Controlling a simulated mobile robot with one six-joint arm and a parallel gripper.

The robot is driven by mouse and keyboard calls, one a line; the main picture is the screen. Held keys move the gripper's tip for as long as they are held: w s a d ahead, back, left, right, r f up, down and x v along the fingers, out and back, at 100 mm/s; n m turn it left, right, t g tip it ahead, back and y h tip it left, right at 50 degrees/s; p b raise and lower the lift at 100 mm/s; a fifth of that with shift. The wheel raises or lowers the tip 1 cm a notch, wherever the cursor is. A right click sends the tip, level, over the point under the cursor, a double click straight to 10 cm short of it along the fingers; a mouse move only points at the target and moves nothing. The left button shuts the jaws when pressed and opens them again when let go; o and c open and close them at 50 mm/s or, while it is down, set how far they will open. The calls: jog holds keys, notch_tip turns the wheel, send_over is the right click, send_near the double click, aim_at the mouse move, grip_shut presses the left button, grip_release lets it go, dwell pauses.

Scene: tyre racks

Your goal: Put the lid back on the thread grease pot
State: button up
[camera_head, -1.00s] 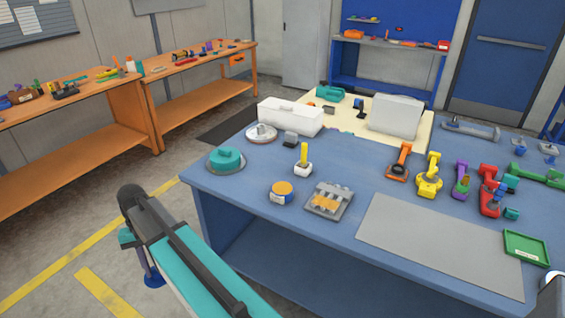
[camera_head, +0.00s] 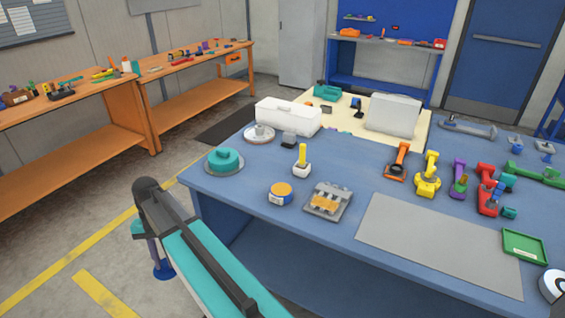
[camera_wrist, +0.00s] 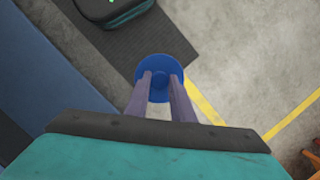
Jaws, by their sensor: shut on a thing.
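A blue round lid with a small knob (camera_wrist: 159,77) is pinched between the two fingers of my gripper (camera_wrist: 160,92) in the wrist view. In the head view the lid (camera_head: 164,271) hangs below my gripper (camera_head: 154,252), over the floor to the left of the blue bench. A small pot (camera_head: 280,193), white and blue at the side with an orange-yellow top, stands upright near the bench's front edge. It looks like the grease pot, with no lid seen on it. My gripper is well apart from it, to its lower left.
The blue bench (camera_head: 240,185) has its corner right of my arm. A teal round thing (camera_head: 224,160), a white block with a yellow handle (camera_head: 302,162) and a grey tray (camera_head: 328,200) stand around the pot. A bare grey mat (camera_head: 435,246) lies to the right.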

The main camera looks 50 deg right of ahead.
jog(key=d+r+m+t+p, duration=0.1)
jog(key=d+r+m+p, duration=0.15)
jog(key=d+m, duration=0.35)
jog(key=d+r+m+t+y+p, duration=0.15)
jog(key=d+r+m, duration=0.25)
jog(key=d, duration=0.5)
jog(key=d+r+m+t+p, duration=0.1)
jog(key=d+r+m+p, duration=0.2)
jog(key=d, duration=0.4)
jog(key=s+d+r+m+h+p, duration=0.1)
jog(key=s+d+r+m, duration=0.2)
jog(key=d+m, duration=0.2)
jog(key=s+d+r+m+t+h+p, duration=0.1)
jog(key=d+m, duration=0.4)
jog(key=d, duration=0.5)
jog(key=s+d+r+m+t+h+p, duration=0.1)
jog(key=s+d+r+m+p, duration=0.2)
jog(key=s+d+r+m, duration=0.2)
jog(key=shift+s+d+r+m, duration=0.15)
jog(key=shift+s+d+m, duration=0.4)
jog(key=shift+d, duration=0.6)
jog(key=shift+h, duration=0.25)
jog(key=shift+f+b, duration=1.65)
jog(key=shift+f, duration=0.6)
jog(key=shift+f+b, duration=0.35)
jog(key=shift+f, duration=0.6)
jog(key=shift+p, duration=0.4)
jog(key=shift+f+p, duration=0.15)
jog(key=shift+p, duration=0.15)
